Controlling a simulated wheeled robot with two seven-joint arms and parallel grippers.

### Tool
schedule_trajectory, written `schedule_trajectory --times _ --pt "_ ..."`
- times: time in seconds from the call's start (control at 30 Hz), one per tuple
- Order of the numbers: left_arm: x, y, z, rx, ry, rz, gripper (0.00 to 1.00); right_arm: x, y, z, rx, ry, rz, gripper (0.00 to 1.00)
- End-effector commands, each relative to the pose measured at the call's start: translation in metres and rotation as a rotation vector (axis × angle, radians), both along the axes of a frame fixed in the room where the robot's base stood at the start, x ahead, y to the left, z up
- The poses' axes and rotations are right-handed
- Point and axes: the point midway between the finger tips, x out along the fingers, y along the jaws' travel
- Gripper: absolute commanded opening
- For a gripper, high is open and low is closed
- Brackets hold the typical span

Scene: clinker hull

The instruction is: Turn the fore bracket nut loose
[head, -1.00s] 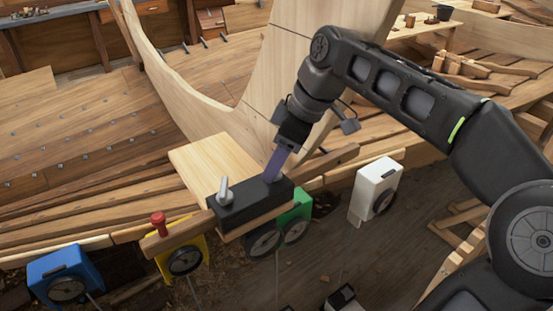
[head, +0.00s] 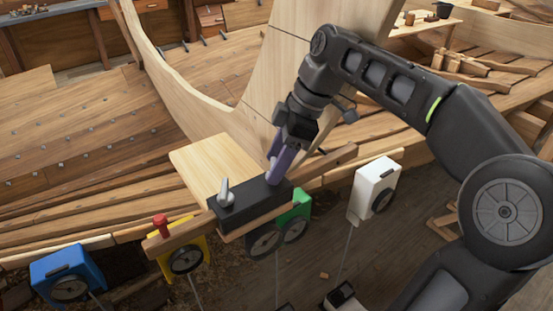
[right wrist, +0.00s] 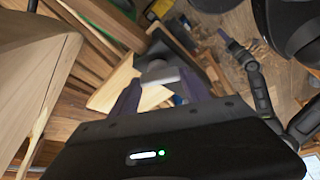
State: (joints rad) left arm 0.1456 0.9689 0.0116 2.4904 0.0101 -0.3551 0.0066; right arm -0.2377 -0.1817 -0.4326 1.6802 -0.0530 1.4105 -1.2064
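A black bracket (head: 250,203) lies along the edge of a pale wooden block on the hull. A grey nut with an upright lever (head: 224,193) stands at its left end. My right gripper (head: 275,178), with purple fingers, points down at the bracket's right end, where the fingers hide the fore bracket nut in the head view. In the right wrist view this grey nut (right wrist: 158,76) sits between the two fingers, its wings reaching close to both; they look shut on it. A dark arm, seemingly my left, shows in the right wrist view, its gripper (right wrist: 229,42) small and unclear.
Blue (head: 68,275), yellow (head: 183,257), green (head: 296,219) and white (head: 374,190) boxes with dark round dials hang along the plank edge. A red knob (head: 160,226) stands left of the bracket. A tall curved timber (head: 262,90) rises close behind my right gripper.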

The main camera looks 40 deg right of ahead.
Motion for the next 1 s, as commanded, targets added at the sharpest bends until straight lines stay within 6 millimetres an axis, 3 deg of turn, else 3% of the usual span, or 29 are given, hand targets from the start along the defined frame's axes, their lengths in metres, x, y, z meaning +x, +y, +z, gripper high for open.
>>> schedule_trajectory --times 0.27,0.67,1.0 --pt "0.0 0.0 0.0 0.0 0.0 0.0 0.36 0.0 0.0 0.0 -0.001 -0.002 -0.001 0.76" --pt "0.0 0.0 -0.003 0.0 0.0 0.0 0.36 0.0 0.0 -0.001 -0.001 -0.002 -0.027 0.76" --pt "0.0 0.0 -0.015 0.0 0.0 0.0 0.36 -0.002 0.002 0.0 0.0 -0.004 -0.285 0.76"
